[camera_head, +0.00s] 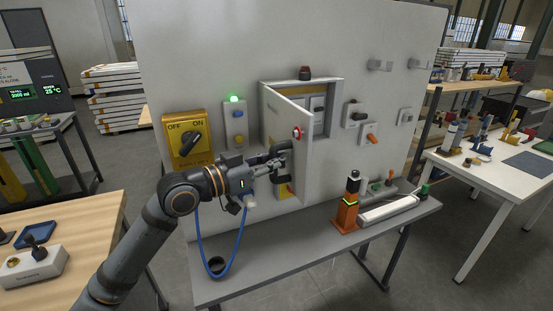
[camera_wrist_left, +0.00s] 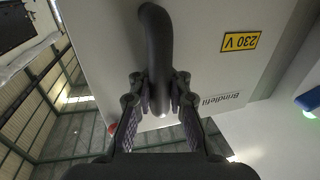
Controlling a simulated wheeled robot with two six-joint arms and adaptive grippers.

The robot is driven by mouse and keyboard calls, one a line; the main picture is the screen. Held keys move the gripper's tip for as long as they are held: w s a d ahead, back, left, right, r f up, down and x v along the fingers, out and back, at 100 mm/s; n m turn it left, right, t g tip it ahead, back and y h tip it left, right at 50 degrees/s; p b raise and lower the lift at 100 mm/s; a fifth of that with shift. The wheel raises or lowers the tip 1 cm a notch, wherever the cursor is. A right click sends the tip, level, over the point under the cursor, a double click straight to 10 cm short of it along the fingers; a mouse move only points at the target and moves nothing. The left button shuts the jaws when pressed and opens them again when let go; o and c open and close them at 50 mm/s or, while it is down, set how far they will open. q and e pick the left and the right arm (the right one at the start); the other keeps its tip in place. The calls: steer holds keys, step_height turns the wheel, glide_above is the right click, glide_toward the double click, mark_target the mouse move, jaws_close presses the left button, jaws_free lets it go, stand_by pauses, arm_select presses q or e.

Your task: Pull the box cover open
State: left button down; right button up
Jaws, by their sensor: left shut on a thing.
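The grey wall box (camera_head: 338,100) is on the upright panel, and its cover (camera_head: 285,115) stands partly open, swung out from the panel. Part of the box's inside shows beyond the cover's edge. A red round knob (camera_head: 297,132) shows near that edge. In the left wrist view the cover (camera_wrist_left: 205,75) is pale, with a yellow 230 V label and a dark curved handle (camera_wrist_left: 155,40). My left gripper (camera_head: 283,154) is at the cover. In the left wrist view its fingers (camera_wrist_left: 160,95) are shut on the handle, one on each side. My right gripper does not show.
A yellow OFF/ON switch (camera_head: 185,138) and a button box with a green lamp (camera_head: 235,122) are left of the cover. An orange-and-black device (camera_head: 346,205) and a white bar (camera_head: 392,208) stand on the grey shelf (camera_head: 270,262) below. A blue cable (camera_head: 201,240) hangs beneath my left arm.

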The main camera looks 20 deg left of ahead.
mark_target(291, 114)
arm_select(q)
steer(key=shift+f, duration=0.2)
steer(key=c, duration=1.7)
jaws_free()
steer(key=shift+c, duration=0.2)
steer(key=shift+o, duration=1)
steer(key=shift+s+d+r, duration=0.1)
steer(key=shift+s, duration=0.05)
steer(key=shift+s+d+r, duration=0.1)
steer(key=shift+s+r, duration=0.05)
steer(key=shift+r, duration=0.25)
step_height(291, 114, up, 10)
steer(key=shift+s+f, duration=0.15)
steer(key=shift+w+f, duration=0.15)
steer(key=shift+w, duration=0.15)
steer(key=shift+s, duration=0.15)
